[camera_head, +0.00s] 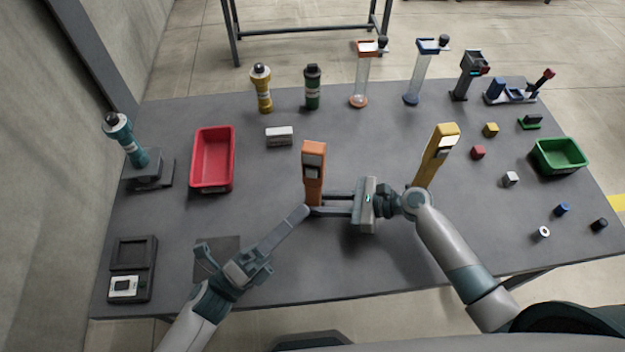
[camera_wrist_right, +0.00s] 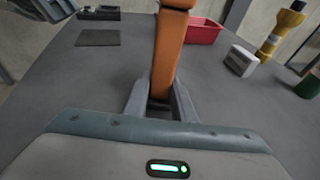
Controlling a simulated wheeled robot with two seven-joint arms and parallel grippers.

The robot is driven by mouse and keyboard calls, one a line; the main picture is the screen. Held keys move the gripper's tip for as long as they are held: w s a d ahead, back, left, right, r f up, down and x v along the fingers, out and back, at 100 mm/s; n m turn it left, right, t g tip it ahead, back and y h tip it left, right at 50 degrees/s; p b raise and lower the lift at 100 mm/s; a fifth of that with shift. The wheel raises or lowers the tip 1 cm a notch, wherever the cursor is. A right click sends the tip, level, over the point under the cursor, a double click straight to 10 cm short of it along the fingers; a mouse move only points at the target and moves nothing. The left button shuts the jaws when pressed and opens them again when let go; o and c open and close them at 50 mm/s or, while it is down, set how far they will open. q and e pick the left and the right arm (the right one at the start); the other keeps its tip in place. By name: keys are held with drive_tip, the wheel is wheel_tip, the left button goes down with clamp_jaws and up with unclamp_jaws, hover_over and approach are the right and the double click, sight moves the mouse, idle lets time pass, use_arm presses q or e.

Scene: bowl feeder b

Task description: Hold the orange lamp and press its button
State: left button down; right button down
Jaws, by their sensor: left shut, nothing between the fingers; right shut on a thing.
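The orange lamp (camera_head: 314,172) stands upright near the middle of the table, with a dark and pale panel on its upper front. My right gripper (camera_head: 312,205) is shut on its lower part, reaching in from the right. In the right wrist view the lamp (camera_wrist_right: 170,50) rises between the two fingers (camera_wrist_right: 160,100), and its top is cut off. My left gripper (camera_head: 304,212) is shut and empty, its tip close to the lamp's lower left side. I cannot tell whether the tip touches the lamp. The button cannot be made out clearly.
A yellow lamp-like device (camera_head: 436,157) stands right of my right gripper. A red bin (camera_head: 197,160), a white box (camera_head: 279,136) and a yellow bottle (camera_head: 262,90) are behind. A green bin (camera_head: 578,143) and several small blocks are at right.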

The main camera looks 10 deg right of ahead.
drive_tip(key=shift+f, duration=0.1)
drive_tip(key=c, duration=1.4)
unclamp_jaws()
drive_tip(key=shift+d, duration=0.1)
drive_tip(key=v, duration=1.2)
drive_tip(key=shift+s+d, duration=0.25)
drive_tip(key=shift+d, duration=1)
drive_tip(key=shift+s+d, duration=0.3)
drive_tip(key=shift+d, duration=1)
drive_tip(key=shift+s+d, duration=0.25)
drive_tip(key=shift+d, duration=1)
